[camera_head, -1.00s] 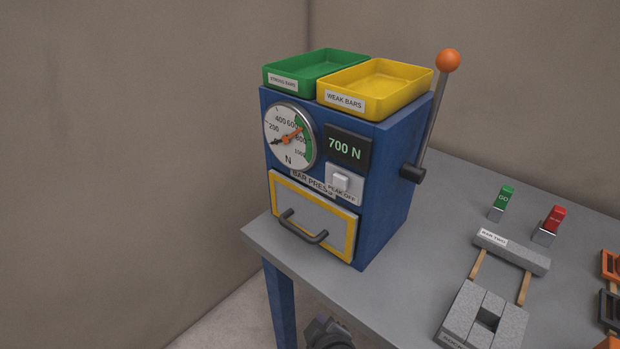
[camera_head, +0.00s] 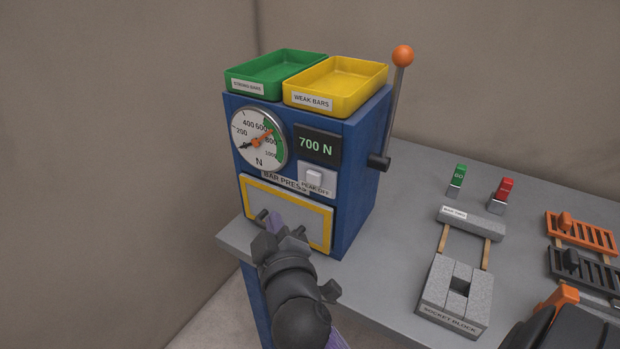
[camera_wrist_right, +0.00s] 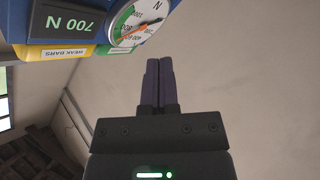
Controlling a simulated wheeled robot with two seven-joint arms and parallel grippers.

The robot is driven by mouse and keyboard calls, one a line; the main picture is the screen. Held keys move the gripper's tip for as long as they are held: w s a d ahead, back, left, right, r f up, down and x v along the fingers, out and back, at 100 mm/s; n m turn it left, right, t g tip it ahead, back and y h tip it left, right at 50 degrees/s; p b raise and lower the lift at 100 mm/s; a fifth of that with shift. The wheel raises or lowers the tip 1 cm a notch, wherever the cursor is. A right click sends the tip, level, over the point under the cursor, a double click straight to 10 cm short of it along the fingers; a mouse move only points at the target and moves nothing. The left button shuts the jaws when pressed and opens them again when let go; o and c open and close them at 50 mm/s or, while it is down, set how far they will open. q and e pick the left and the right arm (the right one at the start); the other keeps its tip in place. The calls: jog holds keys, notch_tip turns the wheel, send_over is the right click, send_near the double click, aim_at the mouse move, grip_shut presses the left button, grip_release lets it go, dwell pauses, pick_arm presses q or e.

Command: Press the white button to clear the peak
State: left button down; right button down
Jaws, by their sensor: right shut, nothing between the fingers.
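The blue bar press (camera_head: 362,185) stands on the grey table. The white button (camera_head: 314,177) is on its front under the dark display (camera_head: 318,146), which reads 700 N. The round gauge (camera_head: 259,138) has an orange hand towards the 600–800 marks and a dark hand at the low end. The button is not visible there.
Green (camera_head: 273,78) and yellow (camera_head: 336,88) trays sit on the press. An orange-knobbed lever (camera_head: 393,105) stands at its right side. Green GO (camera_head: 457,177) and red (camera_head: 502,192) blocks, a socket block (camera_head: 453,299) and orange and dark racks (camera_head: 582,235) are farther right.

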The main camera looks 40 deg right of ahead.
aim_at(307, 179)
jog(key=w+d, duration=0.3)
jog(key=d, duration=0.5)
jog(key=shift+w+p, duration=0.2)
jog(key=shift+p, duration=0.25)
jog(key=shift+d, duration=0.1)
dwell(1.5)
jog(key=shift+w+d, duration=0.15)
jog(key=shift+d, duration=0.15)
jog(key=shift+w+d+p, duration=0.15)
jog(key=shift+d+p, duration=0.2)
jog(key=shift+d, duration=0.1)
dwell(0.6)
jog(key=shift+s+a, duration=0.3)
jog(key=shift+a, duration=0.5)
